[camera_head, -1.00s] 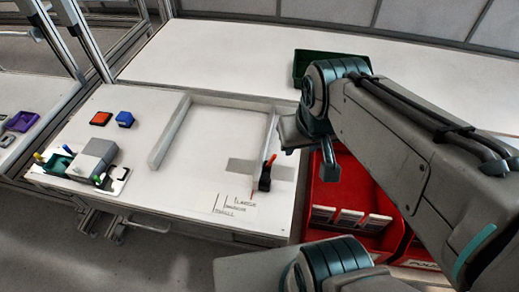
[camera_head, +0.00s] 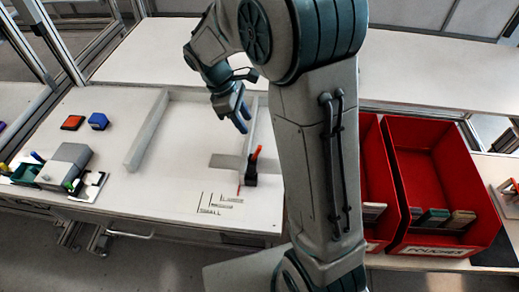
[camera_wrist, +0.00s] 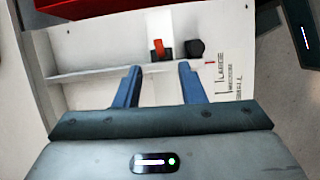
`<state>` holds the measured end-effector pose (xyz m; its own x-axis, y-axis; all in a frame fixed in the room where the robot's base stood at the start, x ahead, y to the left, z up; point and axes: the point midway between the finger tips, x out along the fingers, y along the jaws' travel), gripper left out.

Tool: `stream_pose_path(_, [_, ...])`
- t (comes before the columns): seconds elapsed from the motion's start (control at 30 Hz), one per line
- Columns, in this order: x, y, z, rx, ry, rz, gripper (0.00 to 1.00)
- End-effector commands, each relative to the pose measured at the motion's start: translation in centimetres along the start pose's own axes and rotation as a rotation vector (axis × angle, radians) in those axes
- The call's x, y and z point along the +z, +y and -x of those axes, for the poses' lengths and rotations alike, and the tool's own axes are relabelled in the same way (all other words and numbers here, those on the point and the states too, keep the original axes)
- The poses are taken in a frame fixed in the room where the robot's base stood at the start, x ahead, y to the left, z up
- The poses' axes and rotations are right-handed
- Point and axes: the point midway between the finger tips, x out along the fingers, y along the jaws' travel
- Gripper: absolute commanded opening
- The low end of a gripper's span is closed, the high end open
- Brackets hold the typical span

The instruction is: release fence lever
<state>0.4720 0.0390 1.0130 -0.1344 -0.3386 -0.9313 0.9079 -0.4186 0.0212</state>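My gripper (camera_head: 243,118) is above the fence's right rail, a little behind the lever. In the wrist view my two blue fingers (camera_wrist: 160,69) are apart with nothing between them.
Red bins (camera_head: 440,150) holding packs stand to the right, behind my arm. SMALL and LARGE size marks are printed near the front edge.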

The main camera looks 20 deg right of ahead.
Motion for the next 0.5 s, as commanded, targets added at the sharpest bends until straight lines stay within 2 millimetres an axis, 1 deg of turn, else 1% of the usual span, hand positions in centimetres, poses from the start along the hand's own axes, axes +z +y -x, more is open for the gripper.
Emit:
stream_pose_path(0.03, [-0.5,0.2,-0.5,-0.004,-0.011,0.021,0.36])
stream_pose_path(0.1, [-0.8,0.3,-0.8,-0.006,-0.019,0.039,0.36])
stream_pose_path(0.27, [-0.8,0.4,-2.2,-0.007,-0.025,0.048,0.36])
stream_pose_path(0.37, [-0.7,0.3,-3.9,-0.009,-0.024,0.048,0.36])
stream_pose_path(0.5, [-0.6,0.3,-7.0,-0.011,-0.025,0.048,0.36])
